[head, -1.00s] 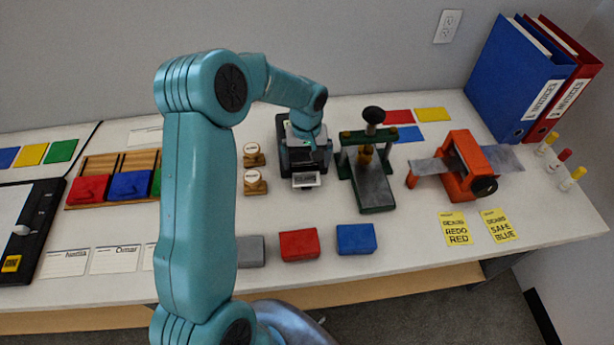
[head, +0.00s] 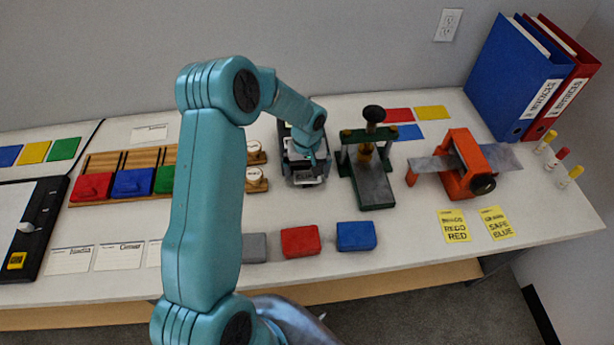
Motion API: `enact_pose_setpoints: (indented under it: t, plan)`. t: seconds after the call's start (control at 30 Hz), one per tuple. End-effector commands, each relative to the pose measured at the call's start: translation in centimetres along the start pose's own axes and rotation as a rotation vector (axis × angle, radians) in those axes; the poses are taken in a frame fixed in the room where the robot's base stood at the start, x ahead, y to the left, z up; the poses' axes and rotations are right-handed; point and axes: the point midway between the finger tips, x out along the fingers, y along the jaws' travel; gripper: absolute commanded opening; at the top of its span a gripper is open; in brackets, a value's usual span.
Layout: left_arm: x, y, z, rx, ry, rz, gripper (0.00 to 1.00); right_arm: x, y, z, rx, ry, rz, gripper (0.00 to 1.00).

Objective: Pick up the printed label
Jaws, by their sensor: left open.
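The printed label (head: 309,181) is a small white strip at the front of a black label printer (head: 297,165), in the middle of the table. Only part of it shows, below my left gripper (head: 314,160). My left gripper is open, pointing down at the printer's front, just above and behind the label. Whether it touches the label cannot be told. My right gripper is out of view.
A green press (head: 374,185) stands close right of the printer, then an orange roller machine (head: 460,165). Round stamps (head: 255,178) are close left. Grey, red (head: 300,241) and blue blocks (head: 356,236) lie in front.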

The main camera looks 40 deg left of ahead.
Motion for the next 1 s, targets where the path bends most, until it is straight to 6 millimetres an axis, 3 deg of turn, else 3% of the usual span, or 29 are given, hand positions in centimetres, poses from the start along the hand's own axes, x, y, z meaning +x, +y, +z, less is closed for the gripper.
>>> enact_pose_setpoints:
  t: [0.7,0.73,0.87,1.0]
  plan:
    - [0.31,0.01,0.02,0.000,0.000,0.000,1.00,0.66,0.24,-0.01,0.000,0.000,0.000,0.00]
    - [0.31,0.01,0.02,0.000,0.000,0.000,0.94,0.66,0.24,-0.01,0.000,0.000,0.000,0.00]
    - [0.31,0.01,0.02,0.000,0.000,0.000,0.51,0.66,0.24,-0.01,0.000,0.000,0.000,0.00]
    - [0.32,0.00,0.02,0.000,0.000,0.000,0.49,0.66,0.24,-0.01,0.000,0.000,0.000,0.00]
